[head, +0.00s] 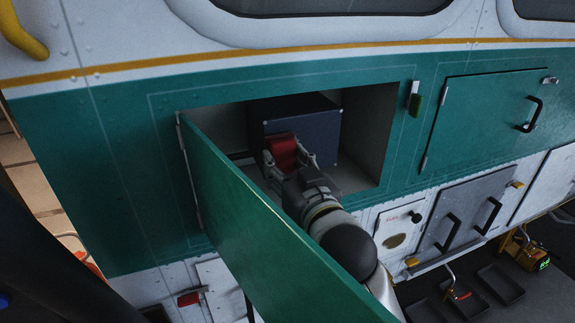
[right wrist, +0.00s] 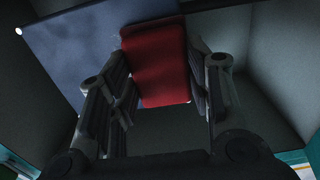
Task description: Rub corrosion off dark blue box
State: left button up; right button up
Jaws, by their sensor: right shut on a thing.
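The dark blue box (head: 303,124) sits inside an open compartment in the green side of the helicopter. My right gripper (head: 289,158) reaches into the compartment and is shut on a red pad (head: 282,150) in front of the box. In the right wrist view the red pad (right wrist: 157,65) is between the fingers (right wrist: 158,88), with the blue box (right wrist: 85,50) behind it. The pad overlaps the box face; I cannot tell whether they touch. No corrosion can be made out on the visible box faces. My left gripper is not in view.
The open green door (head: 265,235) stands out from the compartment's left edge, beside my right arm. The compartment wall (head: 368,130) is close on the right. A closed green hatch (head: 485,115) and a grey panel (head: 462,215) lie farther right.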

jog(key=shift+w+a, duration=0.1)
jog(key=shift+w, duration=0.15)
jog(key=d, duration=0.1)
jog(key=w+d, duration=0.1)
jog(key=d, duration=0.1)
jog(key=shift+w+d, duration=0.25)
jog(key=shift+d, duration=0.15)
jog(key=shift+a, duration=0.1)
jog(key=shift+s+a, duration=0.25)
jog(key=shift+a, duration=0.35)
jog(key=shift+s+a, duration=0.25)
jog(key=shift+a, duration=0.35)
jog(key=shift+s+a, duration=0.25)
jog(key=shift+a, duration=0.35)
jog(key=shift+s, duration=0.1)
